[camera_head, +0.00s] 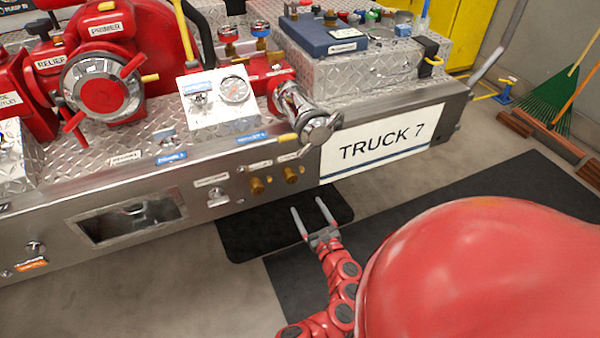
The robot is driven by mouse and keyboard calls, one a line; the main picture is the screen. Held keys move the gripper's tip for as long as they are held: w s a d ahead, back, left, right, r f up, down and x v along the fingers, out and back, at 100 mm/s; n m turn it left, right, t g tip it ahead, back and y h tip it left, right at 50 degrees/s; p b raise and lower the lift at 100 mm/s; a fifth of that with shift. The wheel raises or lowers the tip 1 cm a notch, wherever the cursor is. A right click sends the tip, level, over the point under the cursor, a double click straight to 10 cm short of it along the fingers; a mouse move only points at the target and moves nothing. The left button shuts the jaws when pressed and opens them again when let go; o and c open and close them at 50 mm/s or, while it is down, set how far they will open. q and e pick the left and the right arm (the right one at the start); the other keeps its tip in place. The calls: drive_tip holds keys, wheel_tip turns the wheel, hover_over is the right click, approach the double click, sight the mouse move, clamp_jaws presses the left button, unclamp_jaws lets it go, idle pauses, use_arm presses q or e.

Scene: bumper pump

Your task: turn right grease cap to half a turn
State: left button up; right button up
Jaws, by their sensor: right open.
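Two small brass grease caps stick out of the front face of the steel bumper (350,125). The right grease cap (290,174) sits left of the white TRUCK 7 plate; the left cap (257,186) is beside it. My right gripper (308,204) is open and empty, its two fingers apart and pointing up toward the bumper. In the picture it is just below and right of the right cap, not around it. I cannot tell whether the right cap has been turned. My left gripper is not in view.
A chrome outlet with a cap (305,112) juts out above the grease caps. A gauge panel (218,97) and a red pump with a handwheel (102,85) stand on the bumper. Dark mats (455,195) lie on the floor. A green rake (550,103) leans at the right wall.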

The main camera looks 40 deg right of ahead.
drive_tip(key=v, duration=0.3)
drive_tip(key=shift+s+a, duration=0.15)
drive_tip(key=shift+s, duration=0.1)
